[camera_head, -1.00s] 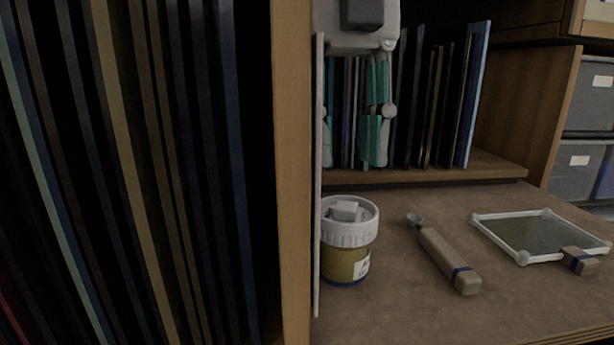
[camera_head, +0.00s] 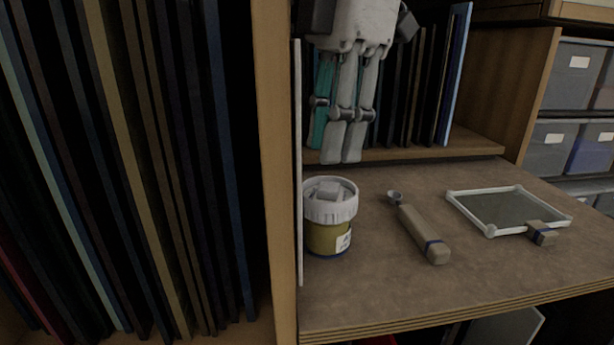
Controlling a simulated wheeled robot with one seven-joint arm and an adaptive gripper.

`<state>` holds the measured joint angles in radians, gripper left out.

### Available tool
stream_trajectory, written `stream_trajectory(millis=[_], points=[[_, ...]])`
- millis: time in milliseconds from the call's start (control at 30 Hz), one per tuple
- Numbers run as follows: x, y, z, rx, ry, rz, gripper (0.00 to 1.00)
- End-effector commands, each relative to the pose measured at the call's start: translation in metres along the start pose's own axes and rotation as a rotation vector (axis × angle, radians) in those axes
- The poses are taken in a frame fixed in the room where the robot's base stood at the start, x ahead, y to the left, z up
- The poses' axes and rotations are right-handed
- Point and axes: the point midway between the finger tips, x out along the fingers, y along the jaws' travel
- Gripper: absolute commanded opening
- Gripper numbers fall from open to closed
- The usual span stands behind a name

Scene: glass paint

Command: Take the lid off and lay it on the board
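A paint jar (camera_head: 326,238) with a yellowish body and pale label stands upright at the left of the brown work surface. Its white ribbed lid (camera_head: 330,211) is on top, with a pale raised block on it. My gripper (camera_head: 342,157) hangs above and slightly behind the jar, apart from the lid, fingers pointing down. The two fingertips look close together from this angle; their real gap is unclear. Nothing shows between them.
A beige-handled tool (camera_head: 424,234) lies right of the jar. A wooden upright (camera_head: 277,180) and thin pale panel (camera_head: 298,160) stand close left of the jar. Books stand behind.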

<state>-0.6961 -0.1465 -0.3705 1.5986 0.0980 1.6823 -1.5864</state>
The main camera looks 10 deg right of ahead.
Motion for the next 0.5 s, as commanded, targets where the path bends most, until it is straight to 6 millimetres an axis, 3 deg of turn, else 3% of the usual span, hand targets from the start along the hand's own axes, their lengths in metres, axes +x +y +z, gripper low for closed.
stream_trajectory(millis=[500], points=[[0.0038,-0.0031,-0.0003,0.638,-0.002,0.094,0.31]])
